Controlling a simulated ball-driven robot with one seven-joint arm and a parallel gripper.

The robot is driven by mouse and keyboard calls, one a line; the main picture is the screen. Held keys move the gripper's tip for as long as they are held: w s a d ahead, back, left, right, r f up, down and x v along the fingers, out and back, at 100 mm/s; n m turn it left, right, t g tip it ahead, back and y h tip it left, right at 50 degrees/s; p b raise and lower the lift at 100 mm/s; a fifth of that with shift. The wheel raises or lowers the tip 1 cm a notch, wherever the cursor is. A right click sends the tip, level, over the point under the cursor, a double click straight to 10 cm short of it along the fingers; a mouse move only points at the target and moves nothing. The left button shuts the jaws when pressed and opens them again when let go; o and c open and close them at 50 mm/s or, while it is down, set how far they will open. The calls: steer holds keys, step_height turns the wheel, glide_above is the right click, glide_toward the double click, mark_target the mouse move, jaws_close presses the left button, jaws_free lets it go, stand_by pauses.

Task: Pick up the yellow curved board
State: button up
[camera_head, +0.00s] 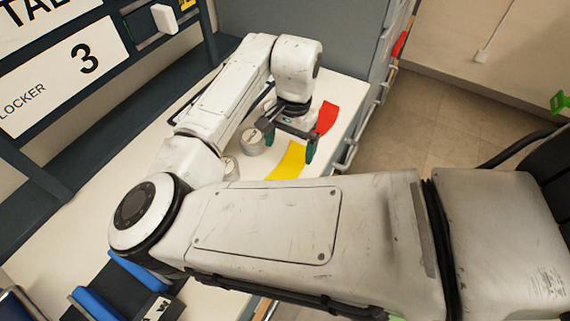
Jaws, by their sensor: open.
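The yellow curved board (287,163) lies on the white tabletop (344,93), with its lower part cut off by my forearm in the head view. My gripper (290,145) hangs over the table at the upper end of the yellow board. One finger is near the board's upper right corner. I cannot tell how high the fingertips are above the board.
A red curved piece (327,117) lies just right of my gripper. A grey round can (252,142) stands to its left, with another (231,168) below it. Blue items (95,303) sit at the lower left.

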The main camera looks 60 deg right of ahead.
mark_target(288, 165)
steer(key=shift+f, duration=3)
steer(key=shift+c, duration=0.2)
steer(key=c, duration=1.1)
